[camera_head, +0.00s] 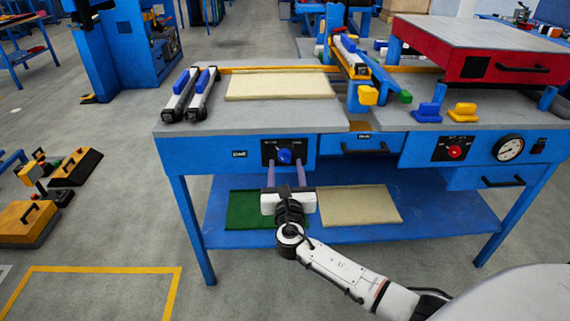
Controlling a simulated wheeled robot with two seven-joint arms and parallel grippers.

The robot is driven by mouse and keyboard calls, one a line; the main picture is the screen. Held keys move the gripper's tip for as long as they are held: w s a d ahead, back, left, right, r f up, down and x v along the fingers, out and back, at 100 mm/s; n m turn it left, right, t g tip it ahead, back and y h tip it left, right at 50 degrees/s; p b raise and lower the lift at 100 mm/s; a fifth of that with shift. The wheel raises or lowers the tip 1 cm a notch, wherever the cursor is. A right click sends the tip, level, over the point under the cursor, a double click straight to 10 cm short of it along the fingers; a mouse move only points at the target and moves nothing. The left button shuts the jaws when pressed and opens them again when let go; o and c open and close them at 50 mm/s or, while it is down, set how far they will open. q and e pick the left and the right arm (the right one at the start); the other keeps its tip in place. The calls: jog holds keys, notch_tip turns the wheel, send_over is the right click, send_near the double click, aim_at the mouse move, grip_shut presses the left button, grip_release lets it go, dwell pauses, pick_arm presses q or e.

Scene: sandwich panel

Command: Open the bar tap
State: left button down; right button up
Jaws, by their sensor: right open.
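The bar tap (284,156) shows as a blue knob on a black plate, set in the front of the blue workbench, left of the middle. The lettering on the plate is too small to read. My right gripper (286,170) is open, with its two purplish fingers pointing up toward the plate. The fingertips reach the lower sides of the plate, one left and one right of the knob. I cannot tell whether they touch anything. My left gripper is not in view.
The workbench (370,147) has a red knob (454,152) and a round gauge (508,148) on its right front. Drawers with black handles sit in the front. A lower shelf (430,212) holds a green and a beige panel behind my right arm.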

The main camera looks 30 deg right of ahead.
aim_at(285, 160)
jog(key=x, duration=0.3)
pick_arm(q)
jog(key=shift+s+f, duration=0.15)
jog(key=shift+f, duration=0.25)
pick_arm(e)
jog(key=shift+w, duration=0.15)
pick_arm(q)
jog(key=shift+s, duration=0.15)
pick_arm(e)
jog(key=shift+c, duration=0.3)
jog(key=c, duration=1)
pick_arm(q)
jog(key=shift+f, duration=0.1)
